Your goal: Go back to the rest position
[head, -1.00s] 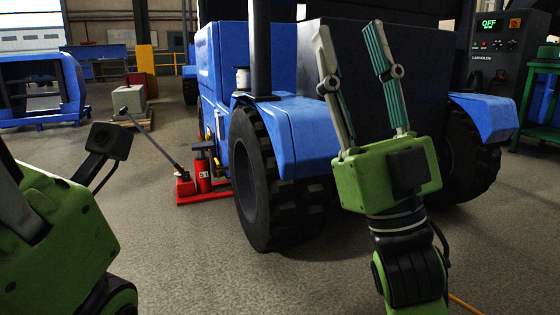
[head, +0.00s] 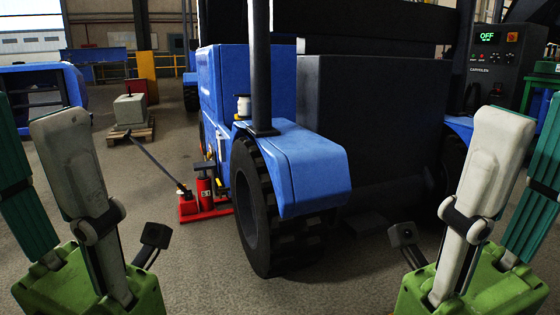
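My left gripper (head: 42,112) stands upright at the lower left of the head view, its white and teal fingers apart with nothing between them. My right gripper (head: 527,112) stands upright at the lower right, fingers also apart and empty. Both green gripper bodies are near the bottom edge, and neither gripper touches anything that I can see. The two grippers stand roughly level, one on each side of the view.
A blue tractor (head: 305,165) with a large dark block (head: 375,125) fills the middle. A red jack (head: 205,195) with a long handle stands by its wheel. A grey weight (head: 130,110) sits on a pallet. A control cabinet (head: 497,55) reads OFF.

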